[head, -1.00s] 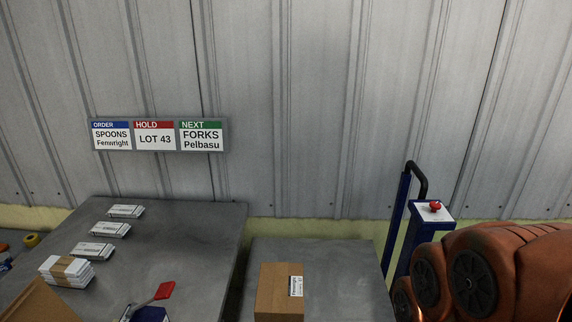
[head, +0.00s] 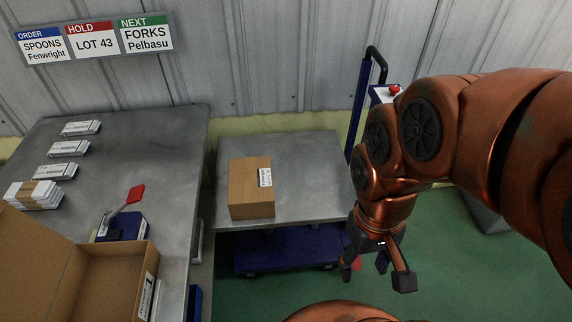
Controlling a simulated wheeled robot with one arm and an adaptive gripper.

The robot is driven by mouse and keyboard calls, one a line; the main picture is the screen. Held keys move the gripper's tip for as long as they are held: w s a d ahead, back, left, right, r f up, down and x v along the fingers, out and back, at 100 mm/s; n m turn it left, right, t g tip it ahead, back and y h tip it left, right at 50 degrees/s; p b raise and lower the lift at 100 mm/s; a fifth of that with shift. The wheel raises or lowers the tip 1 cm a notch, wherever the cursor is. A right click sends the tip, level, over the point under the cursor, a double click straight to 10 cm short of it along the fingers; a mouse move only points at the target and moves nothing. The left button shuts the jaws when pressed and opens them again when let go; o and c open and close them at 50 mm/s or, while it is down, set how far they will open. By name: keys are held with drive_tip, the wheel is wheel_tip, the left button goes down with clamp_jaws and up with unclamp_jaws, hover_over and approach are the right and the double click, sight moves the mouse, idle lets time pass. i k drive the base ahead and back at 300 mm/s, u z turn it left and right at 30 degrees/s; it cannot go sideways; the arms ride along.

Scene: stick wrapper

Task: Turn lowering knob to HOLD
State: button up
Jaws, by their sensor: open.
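A red knob (head: 395,90) sits on the white top of a blue post box (head: 380,97), beside the lift table's dark push handle (head: 377,62). Its markings and setting are too small to read, and my arm partly covers the box. My gripper (head: 376,276) hangs open and empty, fingers down, to the right of the lift table's front edge. It is well below and in front of the red knob, apart from it.
The lift table (head: 310,170) bears a closed carton (head: 250,190). At left a grey bench (head: 150,135) holds wrapped stacks, a red-handled blue device (head: 125,225) and an open carton (head: 90,285).

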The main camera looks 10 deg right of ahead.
sight(394, 88)
drive_tip(key=u, duration=2.5)
drive_tip(key=k, duration=0.75)
drive_tip(key=z, duration=1.4)
